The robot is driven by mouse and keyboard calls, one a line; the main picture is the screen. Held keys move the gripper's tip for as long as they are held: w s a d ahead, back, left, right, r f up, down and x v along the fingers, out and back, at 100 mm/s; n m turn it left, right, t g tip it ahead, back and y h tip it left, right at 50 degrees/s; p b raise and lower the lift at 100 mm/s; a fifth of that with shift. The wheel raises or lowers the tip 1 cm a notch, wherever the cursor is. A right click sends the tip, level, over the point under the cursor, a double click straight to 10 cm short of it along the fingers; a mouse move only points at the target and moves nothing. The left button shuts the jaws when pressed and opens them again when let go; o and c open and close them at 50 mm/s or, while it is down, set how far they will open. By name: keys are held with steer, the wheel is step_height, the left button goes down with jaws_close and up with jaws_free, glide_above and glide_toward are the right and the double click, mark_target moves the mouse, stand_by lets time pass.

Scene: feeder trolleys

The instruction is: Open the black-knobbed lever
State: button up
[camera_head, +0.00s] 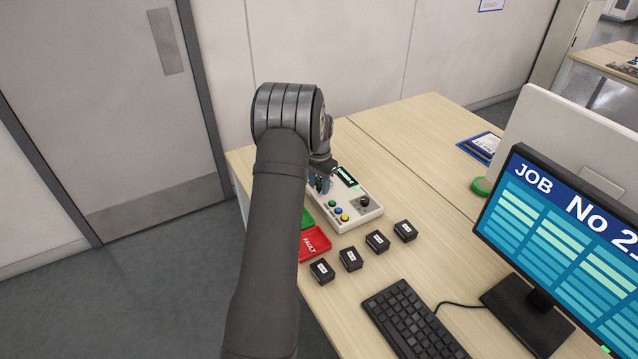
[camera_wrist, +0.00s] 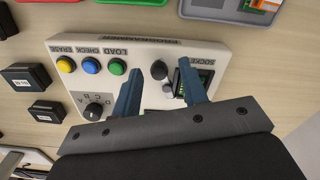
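The off-white programmer unit (camera_head: 362,217) stands on the wooden bench. In the wrist view, the unit (camera_wrist: 215,48) has a lever with a round black knob (camera_wrist: 159,70) beside its green socket (camera_wrist: 205,76). My gripper (camera_wrist: 160,68) is open, with one blue finger on each side of the black knob in the picture. The knob appears clear of both fingers, and the height between them is hard to judge. The right finger covers part of the socket. In the head view, my gripper (camera_head: 321,184) is over the unit's far left part, and my arm hides the lever.
The unit carries coloured buttons (camera_wrist: 91,65) and a rotary dial (camera_wrist: 93,111). A red FAULT tray (camera_head: 314,242) and a green tray (camera_head: 307,219) lie at its left. Several small black blocks (camera_head: 377,241), a keyboard (camera_head: 412,318) and a monitor (camera_head: 565,235) stand nearer.

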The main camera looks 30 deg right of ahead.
mark_target(319, 186)
step_height(319, 186, up, 17)
steer(key=shift+r, duration=0.2)
